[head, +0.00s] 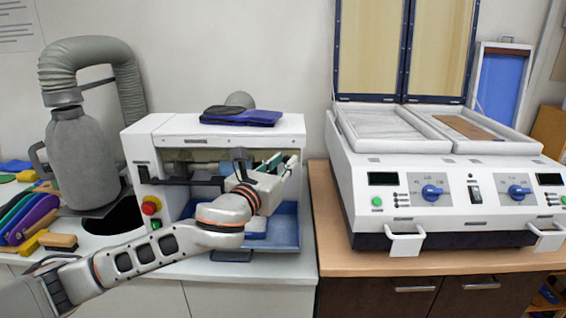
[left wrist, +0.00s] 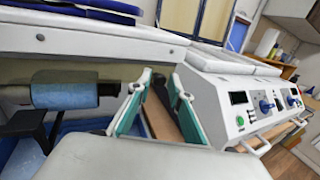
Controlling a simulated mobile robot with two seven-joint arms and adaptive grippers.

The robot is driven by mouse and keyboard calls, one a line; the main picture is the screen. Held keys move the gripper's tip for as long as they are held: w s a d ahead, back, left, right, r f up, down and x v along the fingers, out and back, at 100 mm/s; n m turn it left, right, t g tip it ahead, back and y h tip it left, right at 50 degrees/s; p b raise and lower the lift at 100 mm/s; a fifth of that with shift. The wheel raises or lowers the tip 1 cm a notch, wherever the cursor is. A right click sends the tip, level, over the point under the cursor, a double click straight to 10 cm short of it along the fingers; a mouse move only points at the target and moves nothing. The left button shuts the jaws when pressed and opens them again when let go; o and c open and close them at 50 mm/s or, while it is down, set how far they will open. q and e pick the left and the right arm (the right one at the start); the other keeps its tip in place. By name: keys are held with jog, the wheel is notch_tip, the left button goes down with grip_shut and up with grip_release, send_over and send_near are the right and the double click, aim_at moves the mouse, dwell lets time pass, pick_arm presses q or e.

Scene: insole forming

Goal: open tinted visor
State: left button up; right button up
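The white bench machine (head: 215,130) has a front opening with a dim, smoky strip, seemingly the tinted visor (head: 205,156), across its upper part. A black bar handle (head: 178,181) sits at the opening's left; it also shows in the left wrist view (left wrist: 28,124). My left gripper (head: 277,162) is in front of the opening's right side, to the right of the handle and apart from it. Its teal-padded fingers (left wrist: 157,92) are spread with nothing between them. My left arm hides part of the opening. My right gripper is not in view.
A blue tray (head: 284,235) lies below the opening. Dark and blue pads (head: 243,116) lie on top of the machine. A red knob (head: 150,207) is on its left front. A grey hose and canister (head: 80,155) stand left. A white two-lid press (head: 440,190) stands right.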

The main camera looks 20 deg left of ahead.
pick_arm(q)
jog(key=shift+c, duration=0.5)
grip_shut()
